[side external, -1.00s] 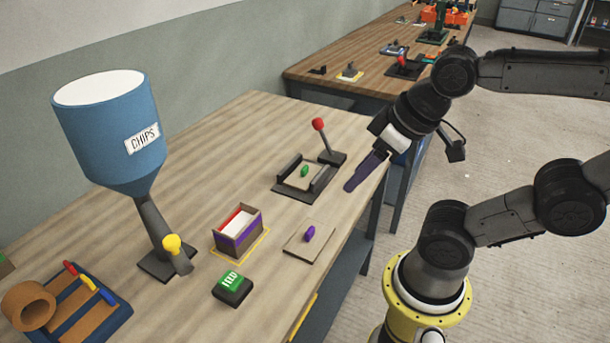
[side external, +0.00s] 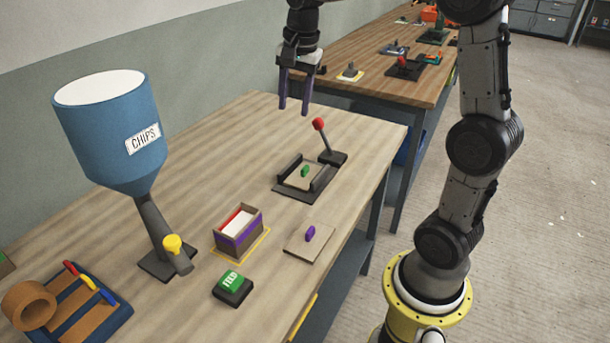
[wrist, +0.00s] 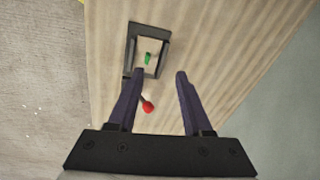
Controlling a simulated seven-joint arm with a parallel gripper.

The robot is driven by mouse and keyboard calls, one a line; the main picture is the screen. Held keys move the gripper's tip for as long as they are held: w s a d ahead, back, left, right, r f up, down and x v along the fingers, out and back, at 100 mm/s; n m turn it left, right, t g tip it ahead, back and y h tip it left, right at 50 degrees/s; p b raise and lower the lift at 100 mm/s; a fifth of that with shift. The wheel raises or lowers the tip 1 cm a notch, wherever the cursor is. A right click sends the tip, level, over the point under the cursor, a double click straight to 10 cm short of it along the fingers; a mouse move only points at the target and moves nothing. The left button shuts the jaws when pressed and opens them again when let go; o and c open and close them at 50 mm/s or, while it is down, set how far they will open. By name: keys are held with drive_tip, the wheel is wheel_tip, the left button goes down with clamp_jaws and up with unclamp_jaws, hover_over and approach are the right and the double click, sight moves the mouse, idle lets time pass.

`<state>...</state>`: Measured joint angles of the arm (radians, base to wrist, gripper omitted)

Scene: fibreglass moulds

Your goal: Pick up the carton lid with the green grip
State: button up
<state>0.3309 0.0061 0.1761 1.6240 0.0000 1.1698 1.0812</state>
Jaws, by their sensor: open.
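The carton lid (side external: 297,178) is a flat tan square with a small green grip (side external: 305,171) standing on it. It lies in a dark frame (side external: 289,194) with raised sides, beside a lever with a red knob (side external: 318,124). The lid also shows in the wrist view (wrist: 143,56), ahead of the fingertips, with its green grip (wrist: 148,58). My gripper (side external: 294,109) is open and empty, with purple fingers pointing down above the table's far part, apart from the lid. Its fingers also show in the wrist view (wrist: 160,74).
Another tan lid with a purple grip (side external: 309,234) lies near the table's front edge. An open carton (side external: 238,236), a green-topped button (side external: 232,284) and a blue CHIPS hopper (side external: 112,130) stand to the left. The lever stands upright near the frame.

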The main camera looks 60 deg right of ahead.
drive_tip(key=w+d+f+m+g, duration=0.1)
drive_tip(key=w+d+f, duration=0.1)
drive_tip(key=d+f, duration=0.3)
hover_over(305, 167)
drive_tip(key=shift+m+g+y, duration=0.3)
drive_tip(key=shift+m+g, duration=0.1)
wheel_tip(305, 167, down, 10)
drive_tip(key=shift+f, duration=3.3)
clamp_jaws()
